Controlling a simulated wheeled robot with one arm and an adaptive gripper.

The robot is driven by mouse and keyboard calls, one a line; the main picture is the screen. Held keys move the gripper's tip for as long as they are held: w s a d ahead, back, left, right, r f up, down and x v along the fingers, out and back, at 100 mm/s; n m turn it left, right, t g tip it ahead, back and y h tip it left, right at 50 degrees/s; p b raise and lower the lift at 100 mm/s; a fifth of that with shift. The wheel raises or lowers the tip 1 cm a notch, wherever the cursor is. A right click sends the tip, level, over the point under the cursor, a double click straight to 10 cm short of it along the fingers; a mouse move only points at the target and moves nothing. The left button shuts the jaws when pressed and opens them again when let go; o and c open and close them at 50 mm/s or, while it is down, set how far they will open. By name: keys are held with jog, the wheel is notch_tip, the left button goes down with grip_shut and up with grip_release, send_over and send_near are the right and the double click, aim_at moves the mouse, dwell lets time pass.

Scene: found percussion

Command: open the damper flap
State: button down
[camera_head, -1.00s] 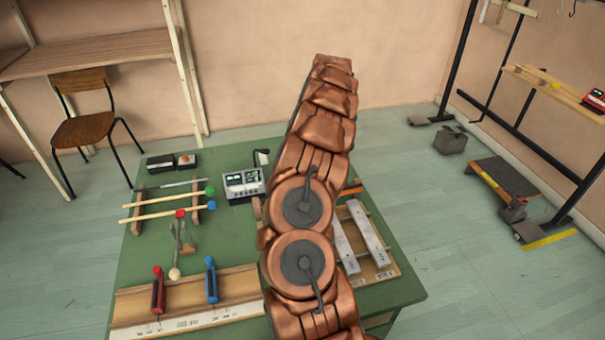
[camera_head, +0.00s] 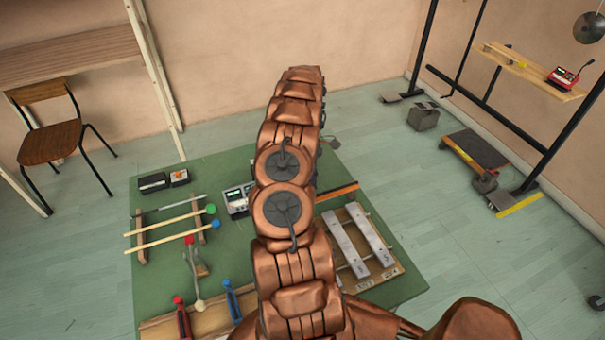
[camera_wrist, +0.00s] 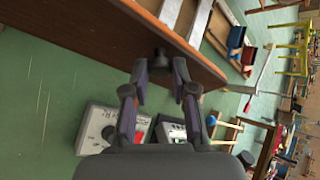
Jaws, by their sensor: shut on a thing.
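The damper flap (camera_wrist: 105,35) is a brown panel with a dark knob (camera_wrist: 160,58), running diagonally across the top of the wrist view. My gripper (camera_wrist: 160,72) has its two fingers on either side of this knob and is shut on it. In the head view my copper arm hides the gripper and most of the flap; an orange-brown strip (camera_head: 337,191), apparently its edge, shows just right of the arm. I cannot tell the flap's exact angle.
The green table (camera_head: 165,275) holds mallets (camera_head: 170,230) on a rack, a meter box (camera_head: 236,200) and pale metal bars (camera_head: 345,243) close beside the arm. Red and blue clamps (camera_head: 232,299) stand at the front.

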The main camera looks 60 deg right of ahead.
jog(key=shift+f, duration=0.15)
dwell(0.4)
jog(key=c, duration=0.9)
grip_release()
jog(key=shift+c, duration=0.2)
jog(key=shift+b, duration=0.75)
